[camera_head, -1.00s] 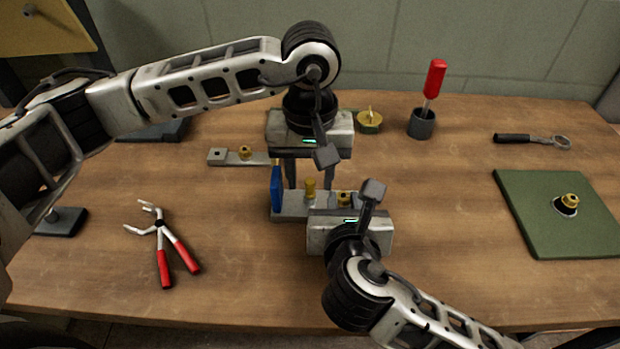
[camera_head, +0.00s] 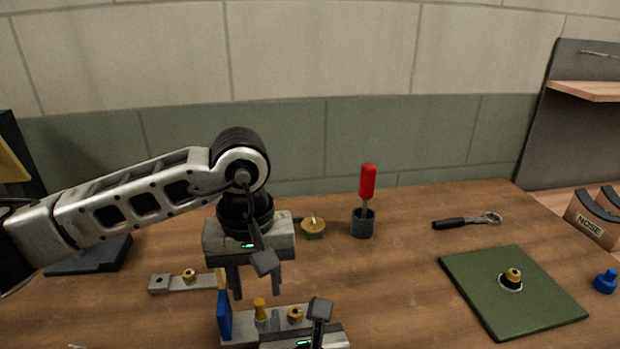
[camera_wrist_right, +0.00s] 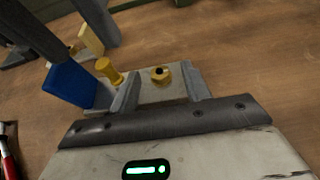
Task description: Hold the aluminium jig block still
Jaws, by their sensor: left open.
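The aluminium jig block (camera_head: 240,325) lies on the bench at the bottom of the head view, with a yellow peg and a brass piece on it and a blue plate at its left end. It also shows in the right wrist view (camera_wrist_right: 163,93). My left gripper (camera_head: 251,286) is open and empty, its fingers pointing down just behind and above the block. My right gripper (camera_wrist_right: 158,92) is at the block, its two grey fingers on either side of the brass piece. Whether those fingers press on the block cannot be made out; the head view cuts this gripper off.
A flat bar (camera_head: 207,283) with a brass piece lies left of the block. A red-handled tool stands in a dark cup (camera_head: 363,225). Bench between block and mat is clear.

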